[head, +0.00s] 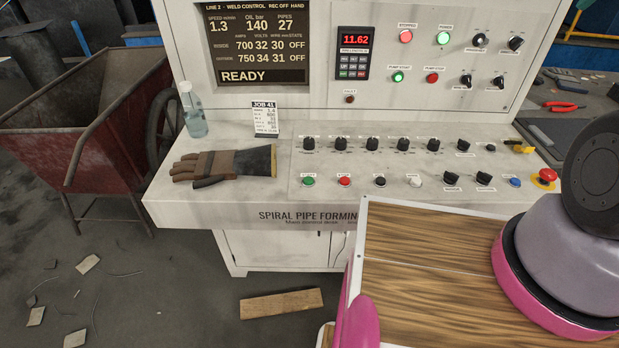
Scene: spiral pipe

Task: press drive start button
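A white control desk (230,192) labelled "SPIRAL PIPE FORMING" fills the middle of the head view. A green push button (308,181) sits at the left end of the front row, with a red button (344,181) to its right. Their small labels are too blurred to read surely. Another green button (398,76) and red button (432,77) are on the upright panel, under small labels, the green one's seeming to read "PUMP START". My gripper is not in view; only my arm's links show at the right, apart from the front-row buttons.
A red emergency knob (547,175) is at the right end. A rusty red cart (95,130) stands left. A wood plank (281,304) lies on the floor.

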